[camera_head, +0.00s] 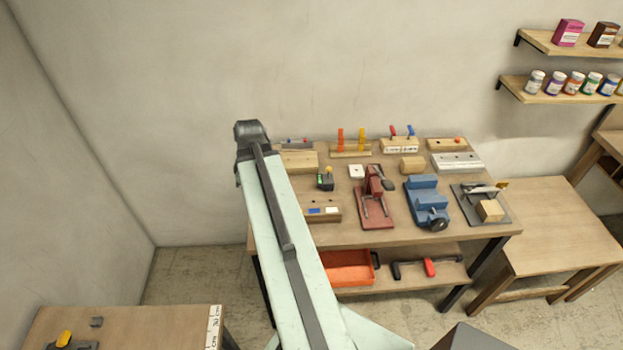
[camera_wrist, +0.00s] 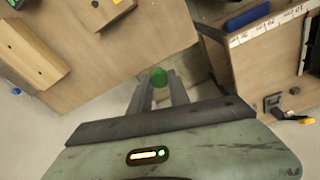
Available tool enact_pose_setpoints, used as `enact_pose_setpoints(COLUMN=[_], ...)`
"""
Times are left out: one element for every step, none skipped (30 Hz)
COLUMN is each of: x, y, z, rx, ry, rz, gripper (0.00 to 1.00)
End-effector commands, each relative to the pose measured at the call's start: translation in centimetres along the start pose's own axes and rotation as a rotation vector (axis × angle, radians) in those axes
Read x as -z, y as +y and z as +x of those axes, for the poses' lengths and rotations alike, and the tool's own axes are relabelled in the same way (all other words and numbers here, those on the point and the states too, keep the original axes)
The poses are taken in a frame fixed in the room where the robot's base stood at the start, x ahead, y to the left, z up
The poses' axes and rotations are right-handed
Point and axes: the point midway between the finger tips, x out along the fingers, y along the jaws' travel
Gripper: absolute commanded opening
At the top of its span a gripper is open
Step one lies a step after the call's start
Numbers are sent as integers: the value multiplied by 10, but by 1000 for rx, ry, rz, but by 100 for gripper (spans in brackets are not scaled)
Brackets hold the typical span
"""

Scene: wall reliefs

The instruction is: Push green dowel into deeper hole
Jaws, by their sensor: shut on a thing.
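In the wrist view, a green dowel (camera_wrist: 158,78) with a round end sits between the fingertips of my gripper (camera_wrist: 158,88). My gripper is shut on it and holds it over a gap beside the table edge. A long wooden block (camera_wrist: 30,52) with a small dark hole lies on the table at the upper left. A smaller wooden block (camera_wrist: 102,10) with dark holes is cut off at the top edge. Which hole is deeper cannot be told. Both blocks are apart from the dowel. In the head view my arm hides the gripper and dowel.
The workbench (camera_head: 400,238) carries several fixtures, including a red clamp stand (camera_head: 374,200) and a blue vise (camera_head: 427,203). An orange bin (camera_head: 347,268) is on its lower shelf. Another table (camera_head: 150,325) stands at the lower left. Bare wood (camera_wrist: 150,40) shows between the blocks and the gripper.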

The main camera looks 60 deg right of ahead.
Motion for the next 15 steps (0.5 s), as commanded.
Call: enact_pose_setpoints(x=[-2,-5,-10,-16,-24,-36,-46,-57,-72,-84,-96,-110,-121,-131,-143], y=[2,4,9,14,20,29,36,44,53,60,66,74,79,84,89], z=[0,0,0,0,0,0,0,0,-1,-1,-2,-2,-3,-3,-4], rx=[-1,-1,-3,-4,-6,-8,-11,-13,-16,-19,-21,-24,-26,-28,-30], ry=[0,0,0,0,0,0,0,0,0,0,0,0,0,0,0], rz=[5,10,21,33,47,69,88,108,135,156,174,198,215,231,250], gripper=[0,0,0,0,0,0,0,0,0,0,0,0,0,0,0])
